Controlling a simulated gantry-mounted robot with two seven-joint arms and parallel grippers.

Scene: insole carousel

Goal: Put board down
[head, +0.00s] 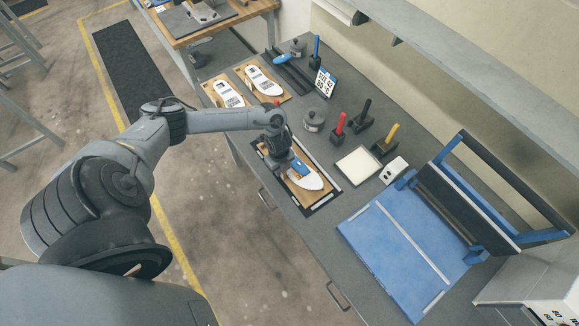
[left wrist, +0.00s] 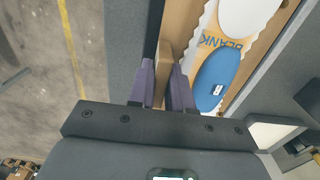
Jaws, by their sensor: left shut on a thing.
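A wooden board (head: 301,193) carries a white insole with a blue part (head: 300,168). It lies on or just above a black mat with a white outline (head: 325,201) near the bench's front edge; I cannot tell whether it touches. My left gripper (head: 279,158) is at the board's far left end. In the left wrist view, its purple fingers (left wrist: 168,85) are shut on a wooden strip of the board (left wrist: 178,25). The insole shows there with BLANK lettering and a blue heel piece (left wrist: 216,78). My right gripper is in neither view.
Two more boards with white insoles (head: 228,97) (head: 262,80) lie further back. A white pad (head: 357,166), handled tools (head: 339,126), a round tin (head: 314,120) and a blue hinged press (head: 390,235) stand to the right. Bare bench surrounds the press's left side.

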